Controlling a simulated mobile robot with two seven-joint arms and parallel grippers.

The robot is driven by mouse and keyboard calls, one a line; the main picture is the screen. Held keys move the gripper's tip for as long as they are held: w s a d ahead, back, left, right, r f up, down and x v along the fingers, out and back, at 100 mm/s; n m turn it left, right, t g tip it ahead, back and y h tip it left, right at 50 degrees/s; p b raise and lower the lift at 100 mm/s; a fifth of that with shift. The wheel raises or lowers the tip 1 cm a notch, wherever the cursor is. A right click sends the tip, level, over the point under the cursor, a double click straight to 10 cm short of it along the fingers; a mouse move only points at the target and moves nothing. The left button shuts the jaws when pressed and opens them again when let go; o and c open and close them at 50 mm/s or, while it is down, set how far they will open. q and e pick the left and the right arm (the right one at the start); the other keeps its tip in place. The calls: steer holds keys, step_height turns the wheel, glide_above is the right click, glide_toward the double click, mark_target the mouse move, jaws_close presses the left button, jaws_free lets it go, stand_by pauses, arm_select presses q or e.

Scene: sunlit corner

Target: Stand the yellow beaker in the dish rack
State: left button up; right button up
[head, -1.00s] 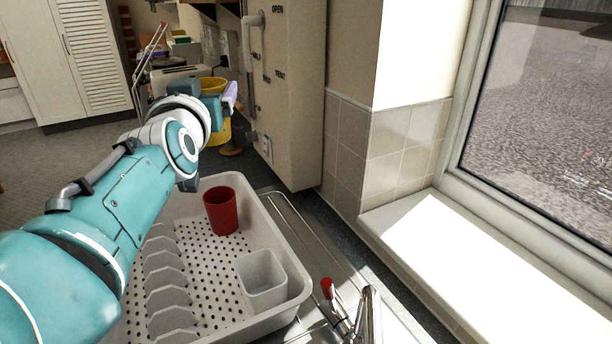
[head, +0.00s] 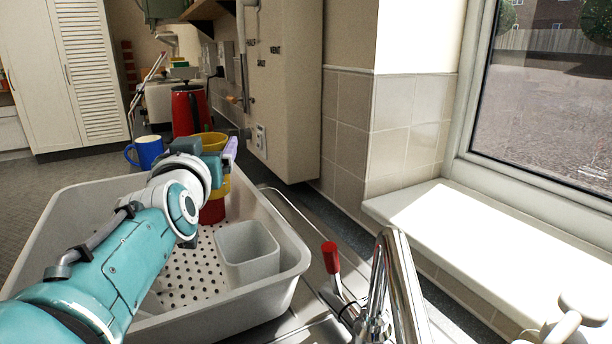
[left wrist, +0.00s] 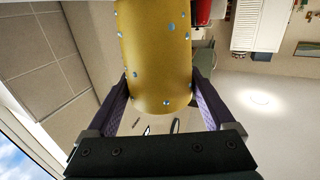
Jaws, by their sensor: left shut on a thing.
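My left gripper (head: 226,158) is shut on the yellow beaker (head: 213,141), in the head view. In the left wrist view the beaker (left wrist: 155,50) has small blue dots and sits between two purple-padded fingers. The beaker looks upright over the far part of the white dish rack (head: 290,277). My wrist hides part of it, and I cannot tell whether its base touches the rack. A red cup (head: 212,213) stands in the rack, partly hidden below and behind the beaker. My right gripper is not in view.
A pale square cup (head: 247,255) stands at the rack's near right. A blue mug (head: 146,152) and a red kettle (head: 188,110) stand beyond the rack. A chrome tap (head: 392,275) with a red-topped lever (head: 331,258) is at the front right. A wall unit (head: 283,90) rises behind.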

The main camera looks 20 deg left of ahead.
arm_select(q)
steer(key=shift+f+b, duration=1.65)
steer(key=shift+f, duration=0.55)
steer(key=o, duration=1.1)
